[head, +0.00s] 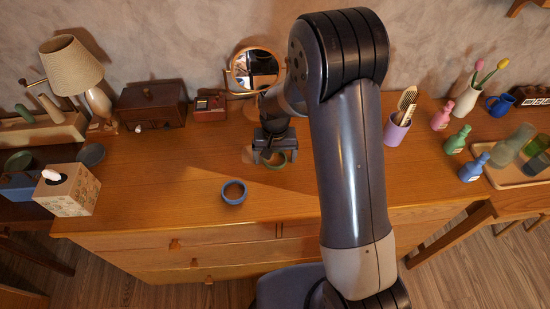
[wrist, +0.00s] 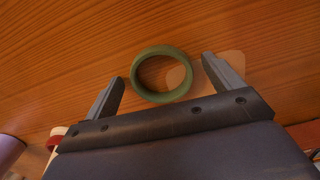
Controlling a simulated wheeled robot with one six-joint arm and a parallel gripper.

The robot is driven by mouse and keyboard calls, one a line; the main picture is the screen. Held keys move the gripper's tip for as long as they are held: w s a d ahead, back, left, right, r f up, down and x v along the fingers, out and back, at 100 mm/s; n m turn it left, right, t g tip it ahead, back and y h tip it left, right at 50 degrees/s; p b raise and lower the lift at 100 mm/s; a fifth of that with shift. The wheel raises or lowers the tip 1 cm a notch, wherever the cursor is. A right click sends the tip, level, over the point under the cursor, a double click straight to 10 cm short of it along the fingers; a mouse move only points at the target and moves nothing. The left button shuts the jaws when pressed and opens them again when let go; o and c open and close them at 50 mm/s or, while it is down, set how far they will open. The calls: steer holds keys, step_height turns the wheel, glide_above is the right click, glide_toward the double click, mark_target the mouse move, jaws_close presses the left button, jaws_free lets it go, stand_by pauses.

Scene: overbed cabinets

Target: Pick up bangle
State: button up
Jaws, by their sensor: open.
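A green ring-shaped bangle (wrist: 162,98) lies flat on the wooden dresser top. In the wrist view it sits between the two fingertips of my gripper (wrist: 164,72), with a gap on each side. The gripper is open and empty, pointing down over the bangle. In the head view my gripper (head: 275,157) is at the middle of the dresser, and the green bangle (head: 273,165) is partly hidden by it.
A round mirror (head: 255,66), a dark wooden box (head: 151,105) and a small red box (head: 210,108) stand behind. A lilac cup (head: 396,131) and several bottles are at right. A tissue box (head: 68,190) and lamp (head: 73,64) are at left. The dresser front is mostly clear.

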steer(key=shift+c, duration=0.3)
steer(key=c, duration=1)
steer(key=shift+r, duration=0.15)
step_height(320, 180, up, 8)
steer(key=w+d+r+m+p, duration=0.2)
steer(key=d+r+p, duration=0.1)
steer(key=d, duration=0.4)
steer(key=w+d+r+m+p, duration=0.2)
steer(key=w+d+p, duration=0.1)
steer(key=d, duration=0.4)
steer(key=w+d+r+m+p, duration=0.2)
steer(key=d+r+p, duration=0.1)
steer(key=d+p, duration=0.2)
steer(key=shift+w+d+r, duration=0.15)
steer(key=shift+d+r, duration=0.15)
steer(key=shift+d, duration=0.95)
